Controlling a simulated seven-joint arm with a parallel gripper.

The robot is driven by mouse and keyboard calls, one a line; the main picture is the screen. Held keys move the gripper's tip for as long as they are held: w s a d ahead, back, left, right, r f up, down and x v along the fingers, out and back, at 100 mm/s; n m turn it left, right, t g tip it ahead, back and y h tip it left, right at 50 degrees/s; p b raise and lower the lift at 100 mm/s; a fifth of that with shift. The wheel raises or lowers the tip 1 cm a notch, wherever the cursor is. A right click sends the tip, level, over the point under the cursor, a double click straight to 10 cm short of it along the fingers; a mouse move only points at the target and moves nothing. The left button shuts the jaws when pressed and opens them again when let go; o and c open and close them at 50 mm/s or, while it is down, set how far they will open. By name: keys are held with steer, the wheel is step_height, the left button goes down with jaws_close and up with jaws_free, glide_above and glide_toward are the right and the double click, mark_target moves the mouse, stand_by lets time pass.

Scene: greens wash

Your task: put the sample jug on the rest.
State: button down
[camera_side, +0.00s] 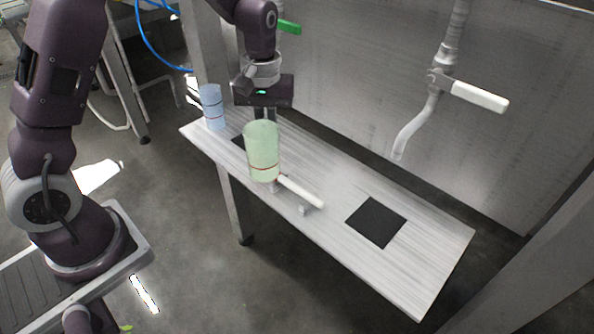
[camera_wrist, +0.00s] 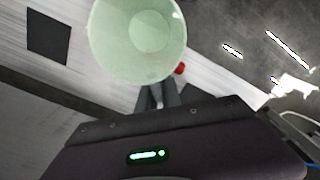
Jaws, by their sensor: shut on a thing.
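A pale green translucent jug (camera_side: 263,158) with a red line near its base hangs upright at my gripper (camera_side: 265,114), over the bench's near edge. My gripper is shut on its rim side; in the wrist view the fingers (camera_wrist: 157,98) meet the jug (camera_wrist: 140,35), and I look into its open top. It appears clear of the bench, though its underside is hidden. A black square pad (camera_side: 376,222) lies bare on the right part of the bench; it also shows in the wrist view (camera_wrist: 48,37). I cannot tell which thing is the rest.
A blue translucent jug (camera_side: 212,107) stands at the bench's left end. Another dark patch (camera_side: 238,141) is partly hidden behind the green jug. A white bar (camera_side: 301,191) on small mounts lies along the near edge. A pipe with a white handle (camera_side: 480,97) hangs over the bench's back.

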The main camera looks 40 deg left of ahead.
steer(key=w+r+n, duration=0.1)
steer(key=w+n, duration=0.3)
steer(key=n, duration=0.5)
glide_above(305, 174)
steer(key=s+a, duration=0.3)
steer(key=a, duration=0.1)
steer(key=shift+n, duration=0.4)
steer(key=f, duration=0.9)
steer(key=shift+w+f, duration=0.2)
steer(key=shift+f, duration=0.1)
steer(key=c, duration=1.5)
jaws_free()
steer(key=shift+f, duration=0.15)
steer(key=shift+c, duration=0.2)
